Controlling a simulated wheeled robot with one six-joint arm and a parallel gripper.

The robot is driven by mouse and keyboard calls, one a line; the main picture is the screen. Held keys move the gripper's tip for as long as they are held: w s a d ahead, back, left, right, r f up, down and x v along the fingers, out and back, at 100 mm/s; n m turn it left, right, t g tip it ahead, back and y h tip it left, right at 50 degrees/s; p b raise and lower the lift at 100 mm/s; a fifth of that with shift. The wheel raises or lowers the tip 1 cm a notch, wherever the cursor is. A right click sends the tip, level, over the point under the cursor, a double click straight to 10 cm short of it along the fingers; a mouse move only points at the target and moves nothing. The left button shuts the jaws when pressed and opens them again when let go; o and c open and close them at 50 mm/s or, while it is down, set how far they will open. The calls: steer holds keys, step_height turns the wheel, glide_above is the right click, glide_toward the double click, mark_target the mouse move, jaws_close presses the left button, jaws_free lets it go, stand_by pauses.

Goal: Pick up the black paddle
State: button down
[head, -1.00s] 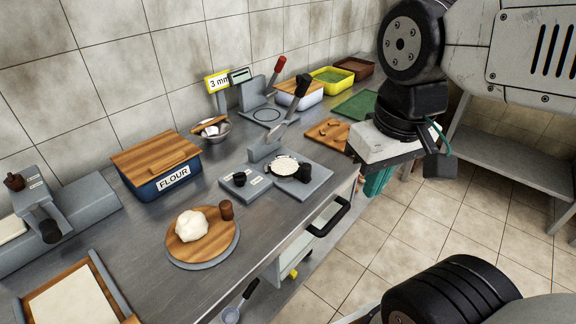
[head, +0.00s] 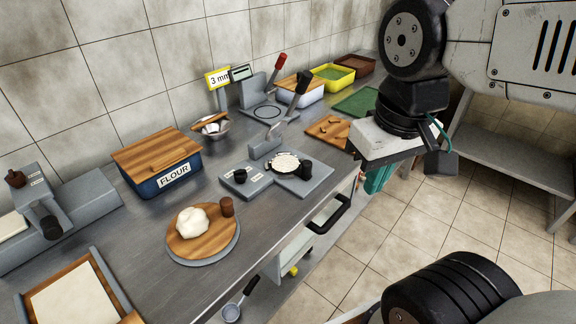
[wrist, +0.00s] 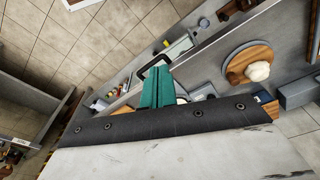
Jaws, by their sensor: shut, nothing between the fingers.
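I cannot make out for certain which thing is the black paddle. A small black piece (head: 305,168) sits on that press beside a pale round disc (head: 285,163). My gripper's teal fingers (head: 377,177) point down beyond the counter's front edge, right of the press, and hold nothing. In the wrist view the fingers (wrist: 158,86) are together, above the drawer handle and floor area.
Behind the press are a red-handled press (head: 268,110) and several bins. A black drawer handle (head: 335,214) juts from the front. Open floor lies right.

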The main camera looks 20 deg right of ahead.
steer(key=c, duration=1.5)
jaws_free()
steer(key=shift+f, duration=0.1)
steer(key=o, duration=0.4)
steer(key=shift+w+f+g, duration=0.2)
steer(key=shift+f+g, duration=0.1)
steer(key=shift+f, duration=0.05)
steer(key=m+g, duration=0.1)
steer(key=m, duration=0.8)
glide_above(307, 163)
steer(key=f, duration=1)
steer(key=shift+s+a, duration=0.1)
steer(key=shift+a, duration=0.15)
steer(key=shift+m, duration=0.4)
steer(key=shift+w+d+f, duration=0.1)
steer(key=shift+d+f, duration=0.05)
steer(key=shift+f, duration=1.8)
steer(key=shift+w+d+f, duration=0.1)
steer(key=shift+f, duration=1.8)
